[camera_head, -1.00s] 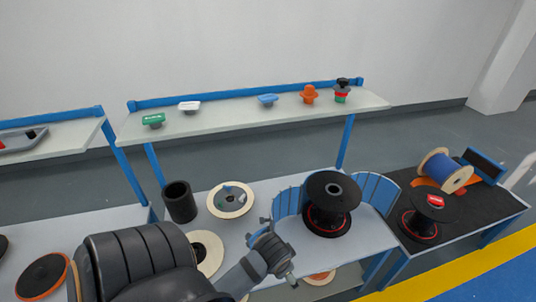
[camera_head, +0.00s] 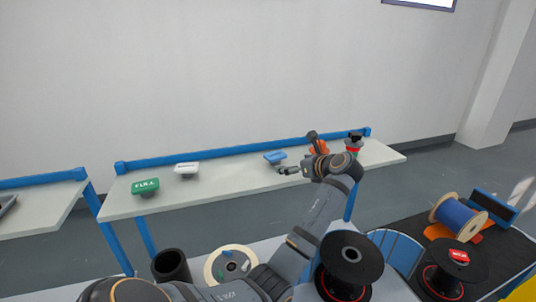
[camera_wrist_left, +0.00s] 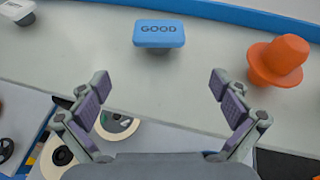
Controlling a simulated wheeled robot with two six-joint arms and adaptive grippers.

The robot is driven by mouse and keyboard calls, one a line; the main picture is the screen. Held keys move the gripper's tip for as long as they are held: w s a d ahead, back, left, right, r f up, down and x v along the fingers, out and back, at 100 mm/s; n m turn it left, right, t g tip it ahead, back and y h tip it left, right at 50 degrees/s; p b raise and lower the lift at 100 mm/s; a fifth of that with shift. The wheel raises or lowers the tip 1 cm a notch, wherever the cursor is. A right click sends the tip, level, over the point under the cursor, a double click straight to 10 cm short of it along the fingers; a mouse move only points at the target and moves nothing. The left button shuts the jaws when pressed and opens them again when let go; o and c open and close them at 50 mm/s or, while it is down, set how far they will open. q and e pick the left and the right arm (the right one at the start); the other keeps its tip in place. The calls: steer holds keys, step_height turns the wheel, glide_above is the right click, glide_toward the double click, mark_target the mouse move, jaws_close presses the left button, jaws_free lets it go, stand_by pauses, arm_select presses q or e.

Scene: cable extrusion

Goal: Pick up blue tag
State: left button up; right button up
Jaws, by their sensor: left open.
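The blue tag (camera_head: 275,158) sits on the raised shelf, between the white tag and an orange object. In the left wrist view the blue tag (camera_wrist_left: 159,34) reads "GOOD" and lies ahead, centred between the fingers. My left gripper (camera_head: 300,155) is at the shelf, just right of the blue tag in the head view. In the left wrist view its two fingers (camera_wrist_left: 160,90) are spread wide with nothing between them, and the tag is apart from them. My right gripper is not in view.
An orange cone-like object (camera_wrist_left: 279,60) stands right of the blue tag. The white tag (camera_head: 187,169) and green "FULL" tag (camera_head: 145,187) are on the shelf (camera_head: 225,180) to the left. A blue rail (camera_head: 200,158) runs behind. Reels stand on the lower table.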

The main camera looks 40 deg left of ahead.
mark_target(279, 157)
arm_select(q)
steer(key=shift+w+a+r, duration=0.1)
steer(key=shift+a+r, duration=0.1)
steer(key=shift+a, duration=0.3)
steer(key=shift+a+r, duration=0.15)
steer(key=shift+a, duration=0.35)
steer(key=p+x, duration=0.1)
steer(key=x, duration=0.2)
steer(key=shift+w+a+p, duration=0.1)
steer(key=shift+p, duration=0.2)
steer(key=shift+a+f, duration=0.25)
steer(key=shift+a, duration=0.1)
steer(key=p+x, duration=0.1)
steer(key=x, duration=0.2)
steer(key=p+x, duration=0.1)
steer(key=shift+w+a+r+p, duration=0.15)
steer(key=shift+a+p, duration=0.15)
steer(key=shift+a, duration=0.15)
steer(key=shift+a+f, duration=0.25)
steer(key=shift+f, duration=0.05)
steer(key=shift+d+r, duration=0.1)
steer(key=shift+d, duration=0.05)
steer(key=c, duration=1.2)
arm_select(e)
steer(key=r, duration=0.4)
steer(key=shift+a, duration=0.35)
